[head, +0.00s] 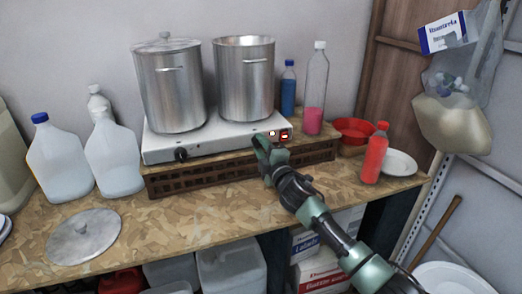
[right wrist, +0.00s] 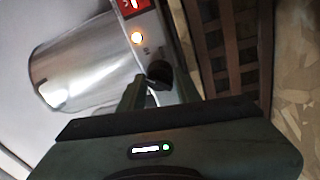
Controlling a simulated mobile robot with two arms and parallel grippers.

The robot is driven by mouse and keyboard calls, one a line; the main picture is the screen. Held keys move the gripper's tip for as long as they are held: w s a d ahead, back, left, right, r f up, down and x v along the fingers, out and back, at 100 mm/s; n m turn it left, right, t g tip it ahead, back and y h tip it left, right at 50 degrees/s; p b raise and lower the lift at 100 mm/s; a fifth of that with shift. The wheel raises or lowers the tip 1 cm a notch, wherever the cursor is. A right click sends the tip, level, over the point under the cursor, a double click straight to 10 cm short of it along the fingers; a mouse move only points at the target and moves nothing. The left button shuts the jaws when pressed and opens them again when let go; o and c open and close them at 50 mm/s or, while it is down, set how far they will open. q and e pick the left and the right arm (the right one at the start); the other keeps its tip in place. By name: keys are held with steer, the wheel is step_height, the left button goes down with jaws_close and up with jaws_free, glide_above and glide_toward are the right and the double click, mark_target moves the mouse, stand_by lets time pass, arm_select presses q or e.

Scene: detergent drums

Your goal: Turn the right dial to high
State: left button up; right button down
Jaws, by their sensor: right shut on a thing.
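A white two-burner hot plate (head: 215,140) stands on a low brown slatted crate (head: 300,158) on the bench. Its left dial (head: 181,155) is black and in plain view. The right dial (right wrist: 159,72) is a dark knob in the right wrist view, between the fingertips of my right gripper (right wrist: 160,85). In the head view my right gripper (head: 264,150) is at the right part of the front panel and hides that dial. It is shut on the dial. The dial's setting is not readable. My left gripper is not in view.
Two steel pots (head: 170,90) (head: 245,80) stand on the burners. A lit indicator (right wrist: 137,38) and red switch (head: 284,136) are beside the right dial. A pink-filled bottle (head: 314,95), red bottle (head: 375,155) and white jugs (head: 115,155) stand around. The bench front is mostly clear.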

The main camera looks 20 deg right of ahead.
steer(key=m+b, duration=0.1)
steer(key=m, duration=0.4)
steer(key=shift+f+h, duration=0.1)
steer(key=shift+h, duration=0.2)
steer(key=shift+m, duration=0.3)
steer(key=c, duration=1)
jaws_free()
steer(key=s+b, duration=0.1)
steer(key=s, duration=0.6)
steer(key=shift+s+d+f, duration=0.2)
steer(key=shift+s+f, duration=0.1)
steer(key=shift+s, duration=0.1)
